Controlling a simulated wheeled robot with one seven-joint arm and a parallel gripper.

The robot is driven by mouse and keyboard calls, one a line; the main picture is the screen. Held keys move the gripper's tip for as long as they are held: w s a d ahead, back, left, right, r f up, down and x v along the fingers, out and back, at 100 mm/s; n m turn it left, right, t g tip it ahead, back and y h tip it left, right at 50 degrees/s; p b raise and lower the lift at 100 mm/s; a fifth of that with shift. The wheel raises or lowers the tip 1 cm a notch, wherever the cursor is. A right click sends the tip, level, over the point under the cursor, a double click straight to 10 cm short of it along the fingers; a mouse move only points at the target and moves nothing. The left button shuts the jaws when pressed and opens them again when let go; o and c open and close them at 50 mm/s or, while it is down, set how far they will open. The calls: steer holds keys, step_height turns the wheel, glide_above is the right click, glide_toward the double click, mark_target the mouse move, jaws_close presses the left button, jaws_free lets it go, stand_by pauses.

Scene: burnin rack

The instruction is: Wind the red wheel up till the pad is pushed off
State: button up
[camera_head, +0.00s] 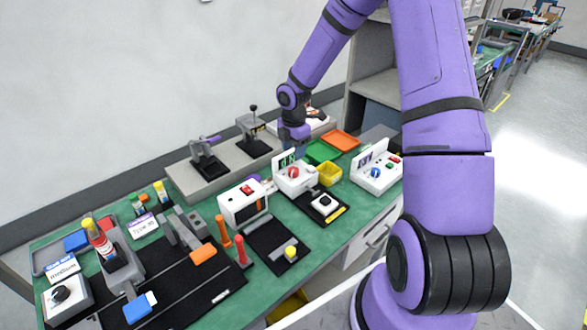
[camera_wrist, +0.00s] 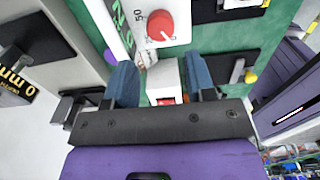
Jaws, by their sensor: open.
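The red wheel (camera_head: 293,172) is a round knob on the front of a white box (camera_head: 308,181) with a green-digit display (camera_head: 287,159). In the wrist view the red wheel (camera_wrist: 162,25) shows large at the top, with a "50" scale mark beside it. My gripper (camera_head: 294,144) is above and behind this box in the head view. Its blue fingers (camera_wrist: 161,80) are apart and empty, clear of the wheel. A red switch (camera_wrist: 166,101) on a white housing shows between them. I cannot tell for sure which part is the pad.
A black mat (camera_head: 335,215) with a small white-and-black piece lies in front of the box. Another white box (camera_head: 376,176) stands to the right, and a white unit with a red button (camera_head: 245,204) to the left. Green and orange trays (camera_head: 341,141) and a yellow bin (camera_head: 329,174) are close by.

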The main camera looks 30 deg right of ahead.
mark_target(293, 170)
step_height(293, 170, down, 8)
steer(key=shift+f, duration=0.1)
steer(key=shift+c, duration=0.4)
steer(key=c, duration=0.6)
